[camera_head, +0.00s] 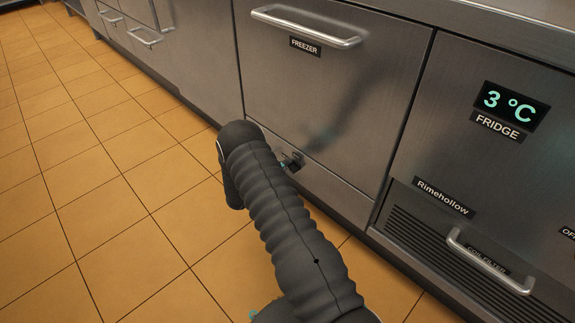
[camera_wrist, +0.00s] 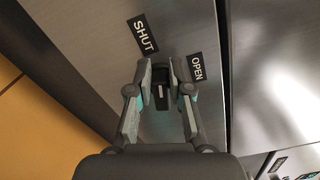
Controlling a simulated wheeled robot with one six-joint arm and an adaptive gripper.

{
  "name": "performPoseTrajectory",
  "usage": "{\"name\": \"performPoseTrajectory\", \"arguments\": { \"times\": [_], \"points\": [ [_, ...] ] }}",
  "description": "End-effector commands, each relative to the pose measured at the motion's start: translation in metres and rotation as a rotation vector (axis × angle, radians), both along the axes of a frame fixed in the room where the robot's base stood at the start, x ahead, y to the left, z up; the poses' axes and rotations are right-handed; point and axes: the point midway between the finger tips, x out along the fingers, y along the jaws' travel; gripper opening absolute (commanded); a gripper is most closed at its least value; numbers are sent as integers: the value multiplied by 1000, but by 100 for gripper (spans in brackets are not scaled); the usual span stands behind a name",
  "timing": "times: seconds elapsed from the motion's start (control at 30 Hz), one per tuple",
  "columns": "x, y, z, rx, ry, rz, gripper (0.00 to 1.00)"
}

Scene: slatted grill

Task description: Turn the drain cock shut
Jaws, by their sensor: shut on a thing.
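The drain cock (camera_wrist: 161,98) is a small dark knob with a pale line on it, on a steel panel. In the wrist view it sits between the two fingers of my gripper (camera_wrist: 160,76), which are closed on its sides. A "SHUT" label (camera_wrist: 142,34) lies above and left of the cock, and an "OPEN" label (camera_wrist: 197,68) to its upper right. The pale line runs roughly up the picture; I cannot tell which label the cock is set to. In the head view my arm covers most of the cock area, low under the freezer drawer.
The freezer front (camera_head: 325,95) with its bar handle (camera_head: 305,27) rises above the cock. To the right are the fridge display (camera_head: 511,106) and a slatted grill (camera_head: 430,240) with a handle (camera_head: 490,262). The tiled floor (camera_head: 100,200) at left is clear.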

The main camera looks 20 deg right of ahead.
Motion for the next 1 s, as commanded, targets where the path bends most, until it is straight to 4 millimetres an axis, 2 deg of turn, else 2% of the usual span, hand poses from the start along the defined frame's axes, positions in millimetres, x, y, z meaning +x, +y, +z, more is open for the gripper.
{"name": "performPoseTrajectory", "arguments": {
  "times": [0.43,1.0],
  "points": [
    [-1,-3,-6,-92,258,-6,0],
    [-2,-5,-7,-113,317,-12,0]
  ]
}}
